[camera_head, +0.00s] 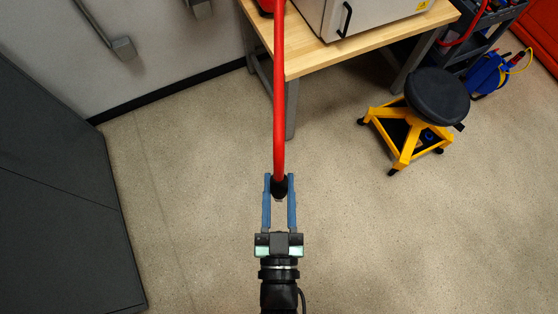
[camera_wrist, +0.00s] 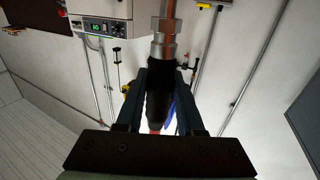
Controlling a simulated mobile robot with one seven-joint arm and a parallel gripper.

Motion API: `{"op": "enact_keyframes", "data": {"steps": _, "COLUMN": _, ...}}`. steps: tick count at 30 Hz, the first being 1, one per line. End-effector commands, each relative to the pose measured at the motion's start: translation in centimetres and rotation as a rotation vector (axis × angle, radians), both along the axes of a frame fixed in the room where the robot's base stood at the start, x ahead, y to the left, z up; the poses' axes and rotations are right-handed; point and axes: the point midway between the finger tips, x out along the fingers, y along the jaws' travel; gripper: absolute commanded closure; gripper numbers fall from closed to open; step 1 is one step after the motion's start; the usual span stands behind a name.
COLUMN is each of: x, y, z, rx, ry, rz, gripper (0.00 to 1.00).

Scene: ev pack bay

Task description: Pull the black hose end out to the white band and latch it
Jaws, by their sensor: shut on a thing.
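My gripper (camera_head: 280,181) is shut on the black hose end (camera_head: 279,188), its two blue fingers on either side of it. The red hose (camera_head: 279,90) runs from the black end straight up to the top edge of the head view, passing in front of the bench edge. In the wrist view the black hose end (camera_wrist: 160,97) lies between the dark fingers. A metal fitting (camera_wrist: 165,45) with a hex nut sticks out beyond it. A bit of red shows at its lower end. I cannot make out a white band or a latch in either view.
A wooden bench (camera_head: 340,57) with a grey box (camera_head: 370,12) stands at the top. A yellow stool with a black seat (camera_head: 437,96) and a tool cart stand at the right. A dark cabinet (camera_head: 65,190) fills the left. The floor around my gripper is clear.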

Motion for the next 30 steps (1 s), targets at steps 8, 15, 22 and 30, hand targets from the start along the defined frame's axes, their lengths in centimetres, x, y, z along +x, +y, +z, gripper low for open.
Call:
{"op": "enact_keyframes", "data": {"steps": 8, "x": 0.5, "y": 0.0, "z": 0.1, "rx": 0.0, "ry": -0.002, "rz": 0.0, "gripper": 1.0}}
{"op": "enact_keyframes", "data": {"steps": 15, "x": 0.7, "y": 0.0, "z": 0.1, "rx": 0.0, "ry": -0.003, "rz": 0.0, "gripper": 1.0}}
{"op": "enact_keyframes", "data": {"steps": 22, "x": 4.0, "y": 0.0, "z": 0.2, "rx": 0.0, "ry": -0.008, "rz": -0.001, "gripper": 1.0}}
{"op": "enact_keyframes", "data": {"steps": 30, "x": 8.3, "y": 0.0, "z": 0.0, "rx": 0.0, "ry": -0.007, "rz": -0.001, "gripper": 1.0}}
